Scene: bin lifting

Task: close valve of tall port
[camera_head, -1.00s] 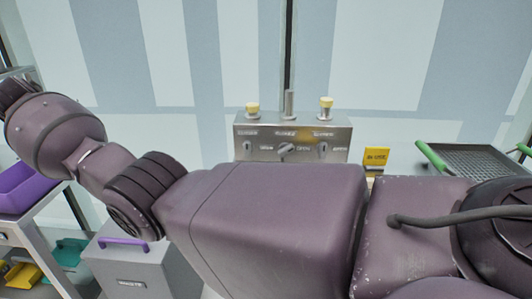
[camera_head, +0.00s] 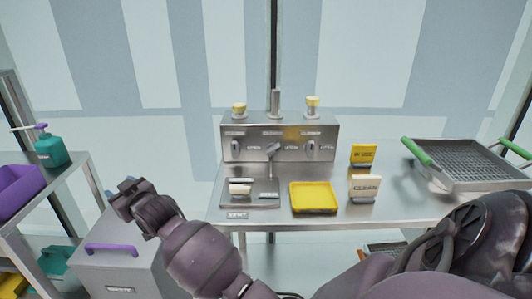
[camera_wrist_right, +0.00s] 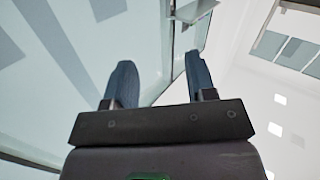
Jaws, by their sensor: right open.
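A steel valve box (camera_head: 330,130) stands at the back of the bench in the head view. On top are two yellow-capped ports and, between them, a taller plain grey port (camera_head: 275,104). Below the tall port, the middle valve handle (camera_head: 272,150) lies slanted. The left handle (camera_head: 236,148) and right handle (camera_head: 311,148) look upright. The small labels are hard to read. My right arm crosses the lower picture; its gripper (camera_head: 128,186) is left of the bench, away from the valves. In the right wrist view its fingers (camera_wrist_right: 160,85) are apart and empty. My left gripper is not seen.
The bench holds a yellow tray (camera_head: 314,198), a yellow sign (camera_head: 363,155), a white CLEAN sign (camera_head: 364,188) and a green-handled mesh basket (camera_head: 470,165). A grey bin with a purple handle (camera_head: 112,248) stands lower left. A left cart holds a teal bottle (camera_head: 51,149).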

